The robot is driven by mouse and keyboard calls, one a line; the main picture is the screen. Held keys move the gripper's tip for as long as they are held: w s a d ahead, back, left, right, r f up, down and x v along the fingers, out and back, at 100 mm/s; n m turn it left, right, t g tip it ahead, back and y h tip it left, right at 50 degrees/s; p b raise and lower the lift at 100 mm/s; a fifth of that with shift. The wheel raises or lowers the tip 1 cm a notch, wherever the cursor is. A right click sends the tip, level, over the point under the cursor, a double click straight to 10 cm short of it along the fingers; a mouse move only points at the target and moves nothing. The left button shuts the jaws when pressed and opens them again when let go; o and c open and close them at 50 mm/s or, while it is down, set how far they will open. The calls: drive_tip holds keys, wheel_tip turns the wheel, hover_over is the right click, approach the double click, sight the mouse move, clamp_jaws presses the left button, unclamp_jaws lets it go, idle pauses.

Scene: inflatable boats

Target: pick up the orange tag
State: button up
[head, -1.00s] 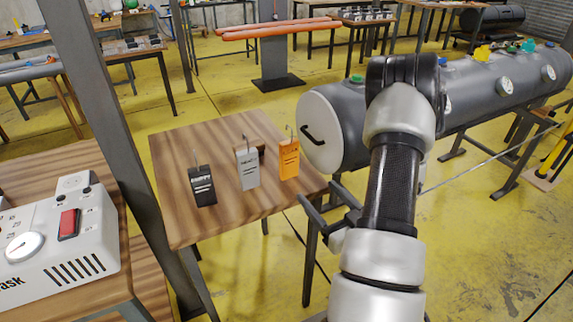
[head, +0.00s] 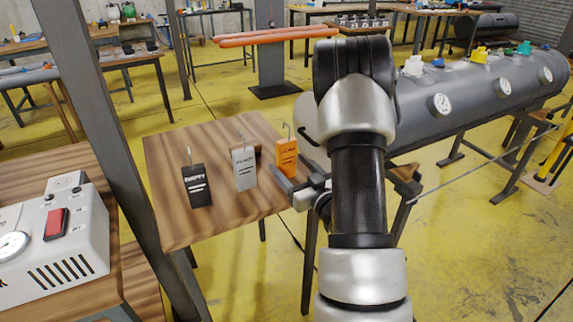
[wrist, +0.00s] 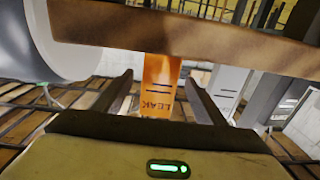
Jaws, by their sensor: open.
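The orange tag (head: 287,158) stands at the right end of a row of tags on the small wooden table (head: 170,225), with a wire hook at its top. My gripper (head: 291,175) is open just in front of it and to its right. In the wrist view the orange tag (wrist: 160,82) appears upside down with the word LEAK, between the two open fingers in the picture. I cannot tell whether its lower part is inside the jaws or beyond them. Nothing is gripped.
A grey tag (head: 244,168) and a black tag (head: 196,186) stand to the left of the orange one. A wooden bar (wrist: 190,35) crosses the wrist view. A large grey tank (head: 455,95) lies right of the table. A dark post (head: 100,120) rises at left.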

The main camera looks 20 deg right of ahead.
sight(288, 164)
drive_tip(key=w, duration=0.3)
drive_tip(key=shift+w+a+f, duration=0.1)
drive_tip(key=shift+w+f, duration=0.05)
drive_tip(key=shift+c, duration=0.5)
